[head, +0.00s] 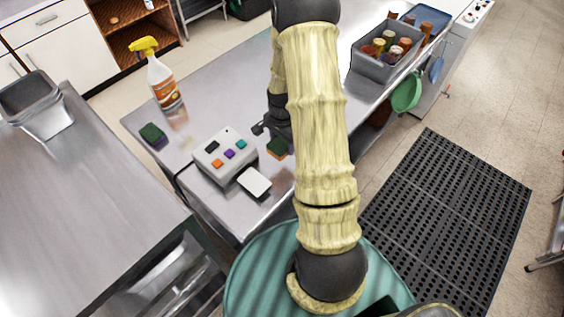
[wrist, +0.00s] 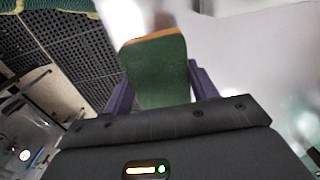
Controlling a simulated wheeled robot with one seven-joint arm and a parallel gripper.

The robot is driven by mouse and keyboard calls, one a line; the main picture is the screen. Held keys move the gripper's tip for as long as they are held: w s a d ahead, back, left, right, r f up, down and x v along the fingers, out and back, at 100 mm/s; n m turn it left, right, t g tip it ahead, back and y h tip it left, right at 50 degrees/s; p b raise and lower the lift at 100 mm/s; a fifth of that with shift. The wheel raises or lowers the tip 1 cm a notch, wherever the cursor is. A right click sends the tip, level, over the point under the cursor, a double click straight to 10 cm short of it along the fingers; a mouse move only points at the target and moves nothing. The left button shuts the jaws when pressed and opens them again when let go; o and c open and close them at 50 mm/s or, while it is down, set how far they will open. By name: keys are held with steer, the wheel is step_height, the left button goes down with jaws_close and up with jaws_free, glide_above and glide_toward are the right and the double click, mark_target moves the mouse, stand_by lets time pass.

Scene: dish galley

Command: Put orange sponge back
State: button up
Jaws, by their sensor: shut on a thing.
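The orange sponge (head: 277,148) has a green scouring side and an orange body. In the wrist view the sponge (wrist: 156,72) sits between my gripper's two purple fingers, its green face towards the camera and an orange strip along its far edge. My gripper (head: 272,130) is shut on it, just right of a light grey box (head: 212,164), over the steel counter. The box has black, teal, purple and orange squares on top. My arm hides part of the gripper, and I cannot tell whether the sponge touches the counter.
A second sponge (head: 153,134), green and purple, lies left of the box. A spray bottle (head: 162,80) stands behind it. A white pad (head: 254,182) lies at the box's front right. A grey bin (head: 374,66) with several jars stands at the back right.

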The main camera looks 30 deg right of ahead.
steer(key=p, duration=0.2)
glide_above(282, 165)
steer(key=shift+f, duration=2.75)
step_height(282, 165, down, 3)
steer(key=shift+f+p, duration=0.15)
steer(key=shift+p, duration=0.35)
steer(key=shift+f, duration=0.45)
steer(key=shift+f, duration=0.2)
steer(key=o, duration=0.9)
steer(key=shift+r, duration=0.1)
steer(key=shift+o, duration=0.2)
